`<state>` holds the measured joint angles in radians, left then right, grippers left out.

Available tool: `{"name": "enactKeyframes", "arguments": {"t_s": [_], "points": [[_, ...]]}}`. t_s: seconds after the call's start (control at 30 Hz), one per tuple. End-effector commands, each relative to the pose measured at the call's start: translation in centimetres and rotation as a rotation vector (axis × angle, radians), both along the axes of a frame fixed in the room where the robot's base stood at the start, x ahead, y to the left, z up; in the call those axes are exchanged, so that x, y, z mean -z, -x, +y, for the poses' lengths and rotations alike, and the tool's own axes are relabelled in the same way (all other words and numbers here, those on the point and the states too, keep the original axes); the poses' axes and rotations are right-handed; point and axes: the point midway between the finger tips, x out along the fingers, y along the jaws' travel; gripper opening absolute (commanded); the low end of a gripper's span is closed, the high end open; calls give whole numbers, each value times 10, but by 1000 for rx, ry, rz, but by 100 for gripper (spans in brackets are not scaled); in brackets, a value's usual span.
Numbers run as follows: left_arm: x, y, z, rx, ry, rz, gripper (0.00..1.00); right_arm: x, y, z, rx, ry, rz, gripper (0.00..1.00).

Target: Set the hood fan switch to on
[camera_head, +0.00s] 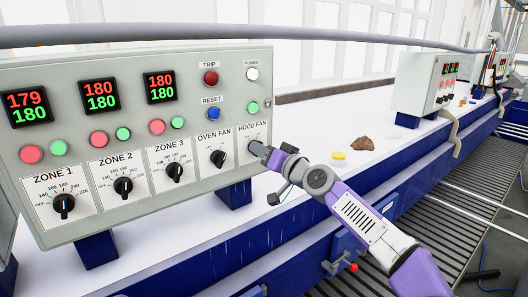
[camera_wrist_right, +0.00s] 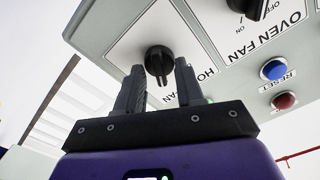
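The grey control panel (camera_head: 135,132) fills the left of the head view. Its HOOD FAN plate (camera_head: 253,127) is at the right end; the switch there is mostly hidden behind my right gripper (camera_head: 258,150). In the right wrist view the black hood fan switch (camera_wrist_right: 158,58) sits between the tips of my right gripper (camera_wrist_right: 160,70). The two fingers are apart, with a visible gap on each side of the switch. The switch's setting marks are hidden, so I cannot tell its position. My left gripper is not in view.
The OVEN FAN switch (camera_head: 218,158) is just left of the hood fan. Blue RESET (camera_head: 213,113) and red TRIP (camera_head: 211,77) buttons are above. Zone dials line the left. A brown lump (camera_head: 362,144) and yellow piece (camera_head: 338,155) lie on the white surface behind my right arm.

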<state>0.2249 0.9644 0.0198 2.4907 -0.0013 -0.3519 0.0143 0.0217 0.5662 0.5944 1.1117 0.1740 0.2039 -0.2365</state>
Motion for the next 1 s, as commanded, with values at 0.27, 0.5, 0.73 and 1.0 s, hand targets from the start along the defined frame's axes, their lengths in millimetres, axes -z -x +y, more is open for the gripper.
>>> {"name": "enactKeyframes", "arguments": {"t_s": [0.27,0.5,0.73,1.0], "points": [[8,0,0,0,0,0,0,1,8,-9,4,1,-4,37],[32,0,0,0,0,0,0,3,39,-30,3,2,-3,37],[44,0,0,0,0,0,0,1,58,-43,3,0,-1,37],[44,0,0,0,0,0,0,0,61,-44,0,0,0,37]]}}
